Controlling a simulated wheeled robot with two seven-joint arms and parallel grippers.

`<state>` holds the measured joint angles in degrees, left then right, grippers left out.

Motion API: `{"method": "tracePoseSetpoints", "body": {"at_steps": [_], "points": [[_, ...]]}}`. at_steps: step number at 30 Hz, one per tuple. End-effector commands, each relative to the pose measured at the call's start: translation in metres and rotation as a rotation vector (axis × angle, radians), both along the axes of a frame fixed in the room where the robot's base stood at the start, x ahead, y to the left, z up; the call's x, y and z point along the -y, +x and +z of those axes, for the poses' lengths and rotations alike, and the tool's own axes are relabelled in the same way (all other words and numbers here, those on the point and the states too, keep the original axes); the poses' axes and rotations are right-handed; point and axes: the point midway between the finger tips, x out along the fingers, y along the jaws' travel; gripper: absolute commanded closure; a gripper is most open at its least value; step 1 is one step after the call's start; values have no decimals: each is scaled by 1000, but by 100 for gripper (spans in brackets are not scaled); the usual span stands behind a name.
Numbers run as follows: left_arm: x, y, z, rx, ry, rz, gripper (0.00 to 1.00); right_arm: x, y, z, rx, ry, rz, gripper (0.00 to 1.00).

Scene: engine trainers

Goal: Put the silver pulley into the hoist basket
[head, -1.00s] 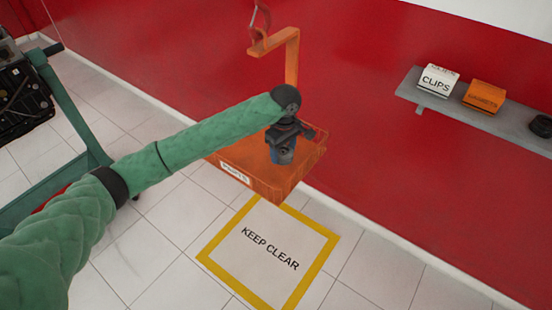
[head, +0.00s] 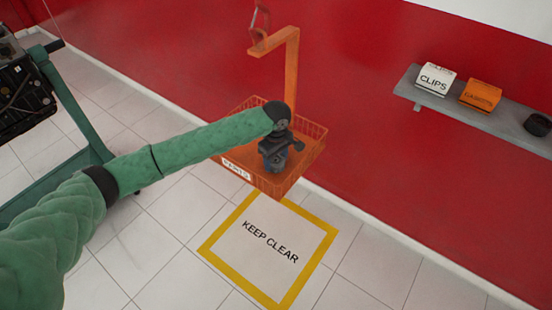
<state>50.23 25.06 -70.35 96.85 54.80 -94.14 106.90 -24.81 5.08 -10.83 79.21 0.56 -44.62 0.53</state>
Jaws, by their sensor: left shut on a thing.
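My right gripper is not in view.
A grey wall shelf (head: 460,105) at the right holds a white clips box (head: 434,80), an orange box (head: 480,97) and a dark round thing (head: 538,125). A yellow-framed keep-clear floor mark (head: 270,249) lies below the basket. A dark engine (head: 22,95) on a green stand is at the left.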

Motion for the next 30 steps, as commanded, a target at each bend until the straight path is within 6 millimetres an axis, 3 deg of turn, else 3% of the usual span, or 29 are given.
{"method": "tracePoseSetpoints", "body": {"at_steps": [3, 4, 7, 20, 30], "points": [[0, 0, -1, 0, 0, 0, 78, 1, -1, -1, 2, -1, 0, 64], [0, 0, -2, 0, 0, 0, 37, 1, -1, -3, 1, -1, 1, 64], [0, 0, -2, 0, 0, 0, 19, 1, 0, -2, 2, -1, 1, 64], [0, 0, 4, 1, -1, 0, 19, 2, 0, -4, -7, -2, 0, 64], [1, 1, 63, 1, -3, -1, 19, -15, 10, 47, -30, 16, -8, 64]]}}
